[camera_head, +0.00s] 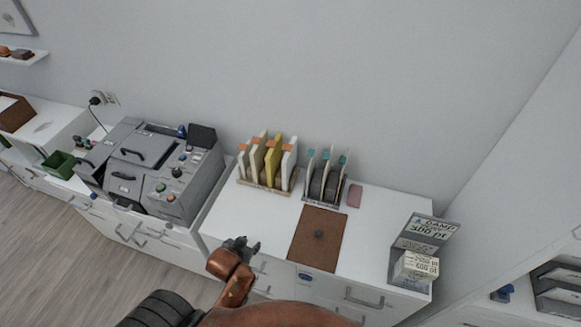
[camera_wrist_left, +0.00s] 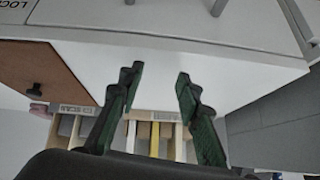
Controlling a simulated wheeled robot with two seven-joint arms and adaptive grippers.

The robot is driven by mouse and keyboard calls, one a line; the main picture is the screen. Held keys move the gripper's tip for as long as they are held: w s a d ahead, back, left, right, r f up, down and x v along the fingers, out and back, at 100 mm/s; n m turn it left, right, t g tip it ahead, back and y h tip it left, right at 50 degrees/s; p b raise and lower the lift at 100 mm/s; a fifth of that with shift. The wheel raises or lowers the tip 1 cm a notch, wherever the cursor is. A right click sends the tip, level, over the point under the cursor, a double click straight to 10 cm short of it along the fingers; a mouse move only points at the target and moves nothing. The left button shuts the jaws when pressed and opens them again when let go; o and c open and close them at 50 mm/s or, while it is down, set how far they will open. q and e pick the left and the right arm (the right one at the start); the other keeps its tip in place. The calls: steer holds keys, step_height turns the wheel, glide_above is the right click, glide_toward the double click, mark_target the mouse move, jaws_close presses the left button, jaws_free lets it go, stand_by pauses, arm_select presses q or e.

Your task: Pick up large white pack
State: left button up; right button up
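A rack (camera_head: 262,186) on the white desk holds upright packs with orange tabs. A white pack (camera_head: 290,160) stands at its right end, beside a yellow pack (camera_head: 272,161); paler packs stand further left. In the left wrist view the packs appear low, behind my fingers, with a white one (camera_wrist_left: 131,139) left of the yellow one (camera_wrist_left: 155,139). My left gripper (camera_head: 246,243) is at the desk's front edge, nearer to me than the rack and apart from it. In the left wrist view my left gripper (camera_wrist_left: 157,80) is open and empty. My right gripper is not in view.
A brown board (camera_head: 317,238) with a dark knob lies right of centre. A second rack (camera_head: 323,185) with teal-tabbed packs and a pink block (camera_head: 354,196) stand behind it. A display stand with boxes (camera_head: 416,265) is at right, a grey machine (camera_head: 165,170) at left.

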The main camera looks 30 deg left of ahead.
arm_select(q)
steer(key=w+a+r+n+t+y, duration=0.1)
steer(key=w+a+r+t, duration=0.2)
steer(key=w, duration=0.4)
steer(key=w+r+t, duration=0.2)
steer(key=w+r, duration=0.3)
steer(key=w, duration=0.2)
steer(key=t+y, duration=0.1)
steer(key=t, duration=0.4)
glide_toward(287, 146)
steer(key=shift+f+b+x, duration=0.15)
steer(key=shift+b+x, duration=0.15)
steer(key=shift+x, duration=2.15)
steer(key=shift+f+b+x, duration=0.15)
steer(key=shift+b+x, duration=0.1)
steer(key=shift+x, duration=2.2)
steer(key=shift+d, duration=0.15)
steer(key=c, duration=0.7)
